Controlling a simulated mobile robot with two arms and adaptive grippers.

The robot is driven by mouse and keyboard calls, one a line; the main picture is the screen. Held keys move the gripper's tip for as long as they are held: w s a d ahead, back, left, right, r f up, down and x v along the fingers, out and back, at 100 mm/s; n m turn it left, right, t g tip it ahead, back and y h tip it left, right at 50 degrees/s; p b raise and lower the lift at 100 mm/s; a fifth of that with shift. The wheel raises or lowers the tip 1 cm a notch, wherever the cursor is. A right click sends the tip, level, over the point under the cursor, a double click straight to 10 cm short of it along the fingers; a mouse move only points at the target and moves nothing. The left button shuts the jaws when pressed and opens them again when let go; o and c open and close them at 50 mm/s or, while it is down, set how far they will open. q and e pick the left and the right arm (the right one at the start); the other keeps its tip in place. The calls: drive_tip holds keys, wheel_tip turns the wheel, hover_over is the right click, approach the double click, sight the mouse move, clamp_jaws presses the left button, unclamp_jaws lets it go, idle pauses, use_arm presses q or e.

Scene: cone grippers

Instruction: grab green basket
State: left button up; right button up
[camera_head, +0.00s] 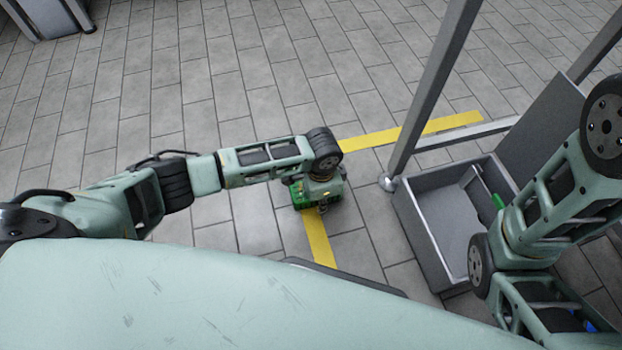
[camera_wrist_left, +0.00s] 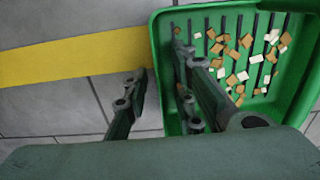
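The green basket (camera_head: 301,194) is on the floor below my left wrist in the head view, mostly hidden by my arm. The left wrist view shows the basket (camera_wrist_left: 158,60) from above, with a slotted floor and several small tan and white pieces (camera_wrist_left: 245,60) inside. My left gripper (camera_wrist_left: 160,70) is open over the basket's left wall. One finger is outside the wall and the other is over the inside. I cannot tell whether either finger touches the wall. My right arm shows at the right of the head view, but its fingers cannot be made out.
A grey bin (camera_head: 425,235) with a green item inside stands to the right, beside a metal post (camera_head: 432,90). Yellow tape (camera_head: 410,132) marks the grey tiled floor. The floor left of and beyond the basket is clear. A grey cabinet (camera_head: 48,15) stands far left.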

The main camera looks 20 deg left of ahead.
use_arm(q)
drive_tip(key=shift+c, duration=0.2)
clamp_jaws()
drive_tip(key=shift+r, duration=0.1)
